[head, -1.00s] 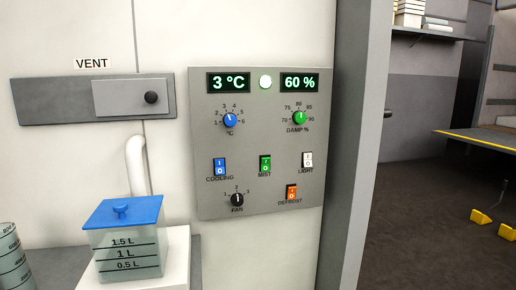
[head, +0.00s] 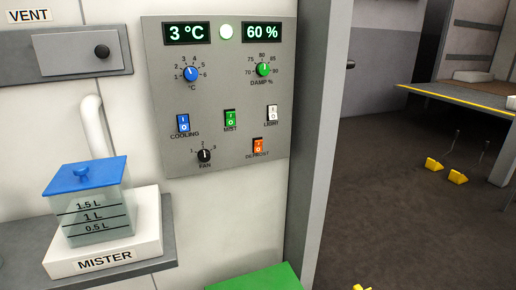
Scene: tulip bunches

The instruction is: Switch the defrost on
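The orange defrost switch (head: 258,146) sits at the lower right of the grey control panel (head: 220,172), above its label DEFROST. It is a small rocker marked I and O; I cannot tell which side is pressed. Above it is the white light switch (head: 272,113), with the green mist switch (head: 230,118) and the blue cooling switch (head: 183,123) to the left. The fan knob (head: 204,155) is left of the defrost switch. Displays read 3 °C (head: 187,33) and 60 % (head: 262,31), with a lit round lamp (head: 226,32) between them. Neither gripper is in view.
The mister tank (head: 95,215) with a blue lid stands on a shelf (head: 160,245) at the lower left. A green surface (head: 258,279) lies below the panel. A door frame (head: 318,130) stands right of it, with open floor (head: 400,200) beyond.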

